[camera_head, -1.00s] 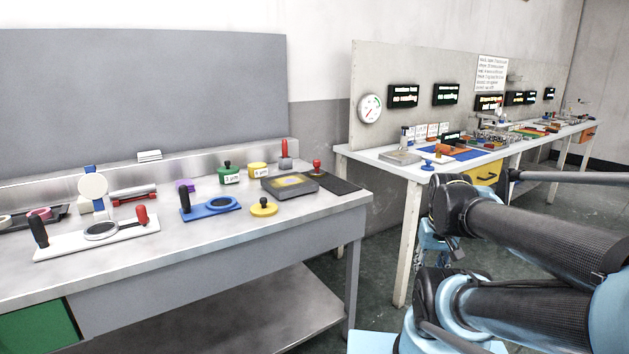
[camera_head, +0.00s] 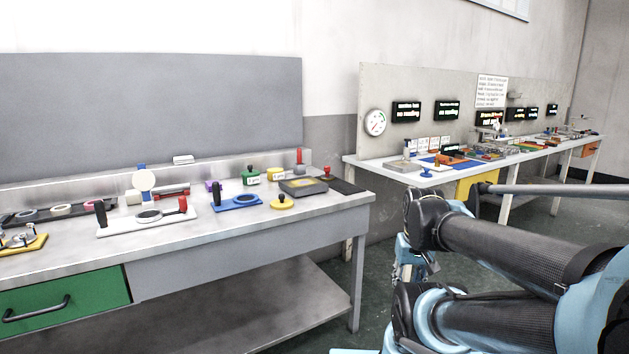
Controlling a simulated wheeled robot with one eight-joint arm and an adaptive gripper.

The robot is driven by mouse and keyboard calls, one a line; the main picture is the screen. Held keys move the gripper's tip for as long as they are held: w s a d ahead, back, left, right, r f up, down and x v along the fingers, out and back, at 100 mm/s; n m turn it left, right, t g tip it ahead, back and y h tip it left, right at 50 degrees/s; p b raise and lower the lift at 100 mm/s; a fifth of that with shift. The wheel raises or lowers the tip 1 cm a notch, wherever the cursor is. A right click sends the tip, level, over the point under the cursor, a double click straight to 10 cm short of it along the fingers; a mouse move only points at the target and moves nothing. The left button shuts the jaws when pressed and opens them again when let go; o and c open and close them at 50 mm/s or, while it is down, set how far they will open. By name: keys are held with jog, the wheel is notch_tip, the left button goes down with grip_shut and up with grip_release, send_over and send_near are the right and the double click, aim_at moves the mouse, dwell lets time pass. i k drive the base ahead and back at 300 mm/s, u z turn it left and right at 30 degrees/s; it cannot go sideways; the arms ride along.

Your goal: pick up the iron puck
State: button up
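I cannot surely make out which thing is the iron puck. A dark round disc shows in the white holder (camera_head: 115,232), which has a black and a red handle, on the near bench. Another round shape shows in the blue holder (camera_head: 250,205) to its right. Either could be an opening or a disc; they are too small to tell. My folded arm fills the lower right. What may be my gripper (camera_head: 421,262) hangs under the arm's front joint, mostly hidden, away from both benches. Its fingers are not clear.
The near metal bench (camera_head: 75,251) has a green drawer (camera_head: 65,304). It also carries a yellow knobbed disc (camera_head: 283,203), a dark tray (camera_head: 304,188) and green and yellow pots. A second long bench (camera_head: 398,171) with displays stands at the right. Floor shows between them.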

aim_at(328, 176)
jog(key=u, duration=0.05)
jog(key=i, duration=1)
